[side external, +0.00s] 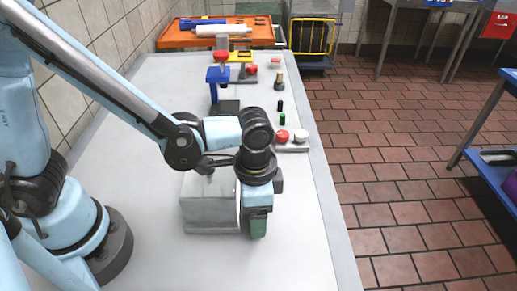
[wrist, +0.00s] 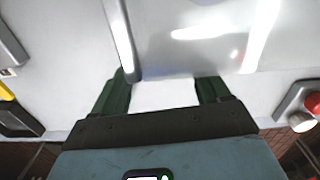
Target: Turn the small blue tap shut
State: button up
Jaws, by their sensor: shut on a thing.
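A small blue upright piece with a wide top (side external: 217,78) stands on a dark base at the far part of the bench; it may be the tap, but I cannot tell for sure. My gripper (side external: 257,228) points down beside the right side of a grey metal box (side external: 208,212), well in front of the blue piece. In the wrist view its green fingers (wrist: 164,84) stand apart on either side of a pale white piece (wrist: 163,97), and they are shut on it. What this piece belongs to is unclear. No blue tap shows in the wrist view.
Red and white buttons (side external: 291,137) sit on a plate at the bench's right edge. A small green and black piece (side external: 281,115) stands behind them. An orange tray (side external: 180,40) is at the far end. The near bench top (side external: 165,262) is clear.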

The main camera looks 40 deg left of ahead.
jog(key=shift+a+m, duration=0.1)
jog(key=shift+m, duration=0.4)
jog(key=o, duration=0.8)
jog(key=shift+r, duration=0.1)
jog(key=shift+r, duration=5.95)
jog(key=a+n+t, duration=0.1)
jog(key=a, duration=0.2)
jog(key=w+a+n+t, duration=0.1)
jog(key=a+n, duration=0.1)
jog(key=a+n+t+h, duration=0.1)
jog(key=a, duration=0.2)
jog(key=shift+w+a+r, duration=0.2)
jog(key=shift+w+a, duration=0.1)
jog(key=shift+w, duration=0.1)
jog(key=a+n+t, duration=0.1)
jog(key=a, duration=0.2)
jog(key=a+n+t, duration=0.1)
jog(key=a+n, duration=0.1)
jog(key=a, duration=0.1)
jog(key=a+n+t+y, duration=0.1)
jog(key=a+n+t, duration=0.1)
jog(key=a, duration=0.1)
jog(key=shift+f, duration=0.15)
